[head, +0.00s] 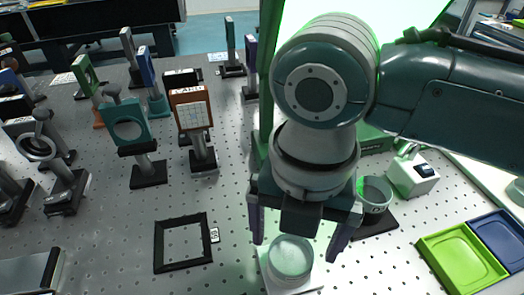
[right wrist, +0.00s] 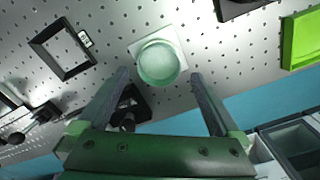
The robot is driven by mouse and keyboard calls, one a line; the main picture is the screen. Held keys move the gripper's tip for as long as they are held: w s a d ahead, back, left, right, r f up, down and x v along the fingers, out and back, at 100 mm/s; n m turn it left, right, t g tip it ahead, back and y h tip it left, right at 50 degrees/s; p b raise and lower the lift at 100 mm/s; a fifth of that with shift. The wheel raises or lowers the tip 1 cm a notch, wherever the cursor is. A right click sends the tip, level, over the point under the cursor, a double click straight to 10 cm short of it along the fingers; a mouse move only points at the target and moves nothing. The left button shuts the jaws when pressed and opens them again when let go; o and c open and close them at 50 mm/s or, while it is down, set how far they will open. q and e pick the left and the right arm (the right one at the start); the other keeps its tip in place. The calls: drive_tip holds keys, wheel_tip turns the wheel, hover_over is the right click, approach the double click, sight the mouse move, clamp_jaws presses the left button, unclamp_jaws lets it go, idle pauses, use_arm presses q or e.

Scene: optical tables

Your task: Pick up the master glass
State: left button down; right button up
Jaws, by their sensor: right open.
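A round, pale green-tinted glass (head: 290,257), which looks like the master glass, sits on a white square plate (head: 310,285) at the front of the perforated table. My right gripper (head: 295,250) is open and points down over it, with one finger to each side. In the right wrist view the glass (right wrist: 158,62) lies beyond and between the two spread fingertips (right wrist: 160,73), with nothing held. The gripper appears above the glass; contact is not visible. My left gripper is out of view.
A black square frame (head: 183,242) lies flat left of the glass. A round cup-like piece (head: 373,194) stands on a dark base at right. Green (head: 462,262) and blue (head: 500,240) trays are at far right. Several upright optic mounts (head: 130,130) fill the left and back.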

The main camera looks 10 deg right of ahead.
sight(291, 254)
wheel_tip(291, 254, down, 3)
drive_tip(key=shift+a+f, duration=0.1)
drive_tip(key=c, duration=1.5)
